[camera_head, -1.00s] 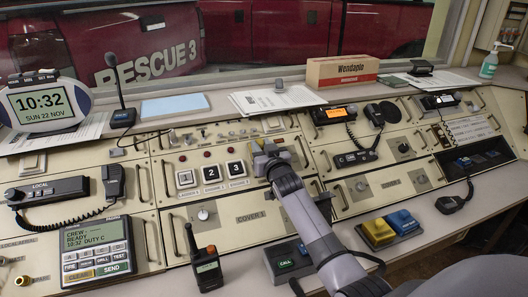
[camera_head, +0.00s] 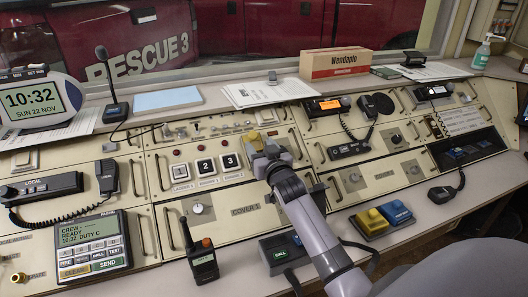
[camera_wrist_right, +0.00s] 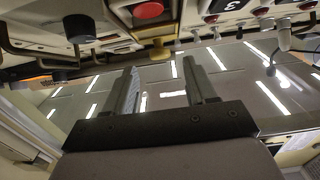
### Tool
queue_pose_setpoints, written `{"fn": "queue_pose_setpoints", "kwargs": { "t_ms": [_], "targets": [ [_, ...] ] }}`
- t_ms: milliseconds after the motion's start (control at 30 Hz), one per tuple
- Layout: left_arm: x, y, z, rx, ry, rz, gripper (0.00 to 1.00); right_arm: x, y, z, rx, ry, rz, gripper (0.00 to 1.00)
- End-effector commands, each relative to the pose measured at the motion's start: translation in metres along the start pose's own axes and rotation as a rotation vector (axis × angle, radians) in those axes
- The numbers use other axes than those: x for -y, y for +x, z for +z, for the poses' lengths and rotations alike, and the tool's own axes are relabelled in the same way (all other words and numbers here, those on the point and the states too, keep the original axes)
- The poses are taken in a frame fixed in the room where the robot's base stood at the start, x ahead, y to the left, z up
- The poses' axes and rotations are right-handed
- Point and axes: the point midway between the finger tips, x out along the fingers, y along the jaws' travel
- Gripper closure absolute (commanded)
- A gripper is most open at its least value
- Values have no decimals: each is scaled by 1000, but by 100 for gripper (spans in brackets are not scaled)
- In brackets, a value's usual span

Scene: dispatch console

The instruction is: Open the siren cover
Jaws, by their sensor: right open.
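A small yellow piece (camera_head: 254,139), which may be the siren cover, stands on the sloped console just right of the numbered buttons. My right gripper (camera_head: 262,151) is just in front of it and partly hides its lower part. In the right wrist view, the right gripper's two fingers (camera_wrist_right: 163,90) are apart with nothing between them. A yellow knob-like piece (camera_wrist_right: 160,49) shows beyond the fingertips, roughly in line with the gap. Whether the fingers touch it cannot be told. My left gripper is not in view.
Numbered buttons (camera_head: 206,167) lie left of the gripper. A red round button (camera_wrist_right: 148,10) shows near the yellow piece in the wrist view. A handheld radio (camera_head: 203,260) and yellow and blue blocks (camera_head: 372,222) stand along the front edge.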

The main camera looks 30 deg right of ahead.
Motion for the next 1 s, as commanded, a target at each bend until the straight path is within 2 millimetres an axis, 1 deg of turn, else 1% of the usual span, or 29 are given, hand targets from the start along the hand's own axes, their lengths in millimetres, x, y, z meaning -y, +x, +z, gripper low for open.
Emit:
{"fn": "queue_pose_setpoints", "kwargs": {
  "t_ms": [33, 100, 300, 1000],
  "targets": [
    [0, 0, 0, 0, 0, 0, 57, 0, -7, 0, 0, 0, 0, 44],
    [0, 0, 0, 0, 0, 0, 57, 0, -14, 1, 0, 1, 0, 44],
    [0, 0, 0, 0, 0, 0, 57, 0, -26, 0, 0, 2, 0, 44],
    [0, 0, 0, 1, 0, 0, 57, 0, -28, 0, 0, 1, 0, 44]
  ]
}}
